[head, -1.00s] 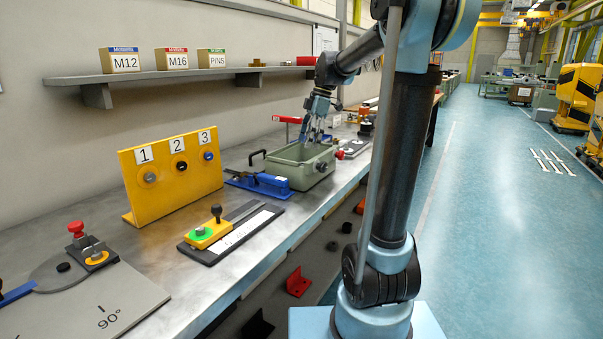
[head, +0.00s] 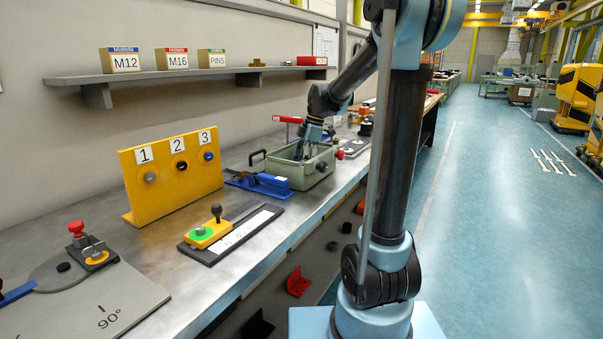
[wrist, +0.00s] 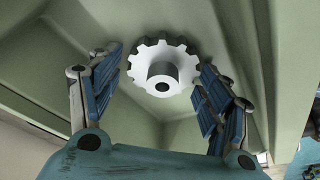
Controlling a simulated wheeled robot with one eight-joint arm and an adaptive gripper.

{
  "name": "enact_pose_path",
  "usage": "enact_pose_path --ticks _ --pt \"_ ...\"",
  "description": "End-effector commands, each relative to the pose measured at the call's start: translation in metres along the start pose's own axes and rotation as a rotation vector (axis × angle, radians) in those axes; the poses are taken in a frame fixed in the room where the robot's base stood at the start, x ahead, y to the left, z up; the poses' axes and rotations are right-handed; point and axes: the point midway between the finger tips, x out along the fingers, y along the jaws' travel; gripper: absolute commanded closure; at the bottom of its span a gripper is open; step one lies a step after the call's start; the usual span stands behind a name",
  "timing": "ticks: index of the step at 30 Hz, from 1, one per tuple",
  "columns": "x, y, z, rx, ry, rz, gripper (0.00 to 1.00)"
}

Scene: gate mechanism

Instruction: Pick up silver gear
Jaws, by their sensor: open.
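The silver gear (wrist: 150,55) shows in the wrist view, a pale toothed disc with a round hub and a dark bore. It lies inside the green bin (head: 283,172), whose inner walls also fill the wrist view. My gripper (wrist: 150,75) is open, with one blue-padded finger on each side of the gear. I cannot tell whether the pads touch the teeth. In the head view my gripper (head: 302,154) reaches down into the bin. The gear is hidden there.
A blue fixture (head: 262,183) stands just left of the bin. A yellow numbered panel (head: 172,175) and a yellow slider block (head: 208,233) are farther left on the bench. A red-topped part (head: 288,119) stands behind the bin. A shelf (head: 190,75) runs along the wall above.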

Motion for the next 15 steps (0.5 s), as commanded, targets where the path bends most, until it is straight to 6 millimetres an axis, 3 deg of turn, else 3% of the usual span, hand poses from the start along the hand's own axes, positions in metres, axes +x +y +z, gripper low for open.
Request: enact_pose_path --ticks 5,10,11,15 --pt "-0.0001 0.0 0.0001 0.0 0.0 0.0 0.29" --pt "-0.0002 -0.0001 0.0002 0.0 0.0 0.0 0.67" --pt "-0.0002 0.0 0.0002 0.0 0.0 0.0 0.71" --pt "-0.0003 -0.0001 0.0002 0.0 0.0 0.0 0.71"
